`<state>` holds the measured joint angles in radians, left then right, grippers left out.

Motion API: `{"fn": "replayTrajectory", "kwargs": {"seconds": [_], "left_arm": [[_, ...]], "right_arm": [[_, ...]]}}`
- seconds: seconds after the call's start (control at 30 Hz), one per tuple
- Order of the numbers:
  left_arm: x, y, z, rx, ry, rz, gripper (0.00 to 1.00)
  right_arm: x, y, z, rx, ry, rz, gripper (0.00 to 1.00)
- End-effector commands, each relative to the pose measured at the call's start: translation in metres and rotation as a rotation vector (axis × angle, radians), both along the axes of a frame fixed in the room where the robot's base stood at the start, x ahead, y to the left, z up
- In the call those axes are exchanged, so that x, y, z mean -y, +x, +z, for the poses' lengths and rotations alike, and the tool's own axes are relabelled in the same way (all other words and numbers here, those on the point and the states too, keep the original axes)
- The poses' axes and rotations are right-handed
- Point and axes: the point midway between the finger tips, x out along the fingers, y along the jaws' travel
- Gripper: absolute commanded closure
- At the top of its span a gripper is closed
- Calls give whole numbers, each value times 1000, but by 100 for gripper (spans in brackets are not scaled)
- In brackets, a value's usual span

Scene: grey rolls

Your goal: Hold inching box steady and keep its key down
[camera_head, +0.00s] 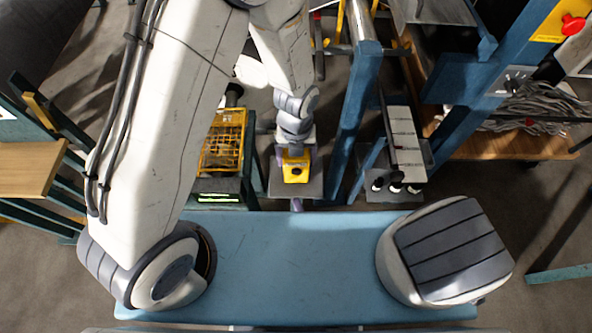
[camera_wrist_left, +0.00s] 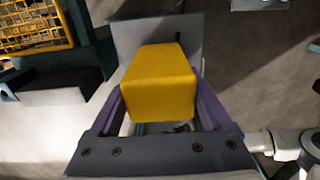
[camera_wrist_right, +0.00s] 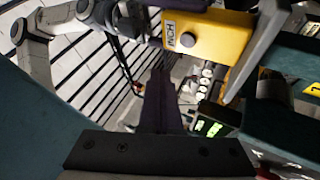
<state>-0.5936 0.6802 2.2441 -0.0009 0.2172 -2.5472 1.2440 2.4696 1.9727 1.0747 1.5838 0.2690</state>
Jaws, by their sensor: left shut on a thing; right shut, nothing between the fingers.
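The yellow inching box (camera_head: 288,177) shows in the head view with a dark round key (camera_head: 296,171) on its face. My left gripper (camera_head: 295,151) is shut on it; in the left wrist view the box (camera_wrist_left: 158,82) sits between the two purple fingers. The right wrist view shows the box (camera_wrist_right: 222,38) with its dark key (camera_wrist_right: 187,40) and a label beside it. My right gripper (camera_wrist_right: 159,72) is shut and empty, its tips below and left of the key and seemingly apart from it. In the head view only a small purple part of it (camera_head: 297,204) shows.
A grey plate (camera_head: 312,187) lies behind the box. A yellow mesh cage (camera_head: 223,140) stands left, above a green-lit panel (camera_head: 218,197).

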Motion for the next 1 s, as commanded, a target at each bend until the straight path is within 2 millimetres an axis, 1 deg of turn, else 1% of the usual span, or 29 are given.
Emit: {"fn": "replayTrajectory", "kwargs": {"seconds": [0.53, 0.63, 0.83, 1.0], "left_arm": [[0, 0, 0, 1, 0, 0, 96], [0, 0, 0, 1, 0, 0, 96], [0, 0, 0, 1, 0, 0, 96], [0, 0, 0, 1, 0, 0, 96]], "right_arm": [[0, -1, 0, 1, 1, 1, 100], [-2, -8, 1, 2, 4, 7, 100], [-3, -28, 1, 3, 5, 11, 100], [-1, -37, 0, 0, 2, 4, 100]]}}
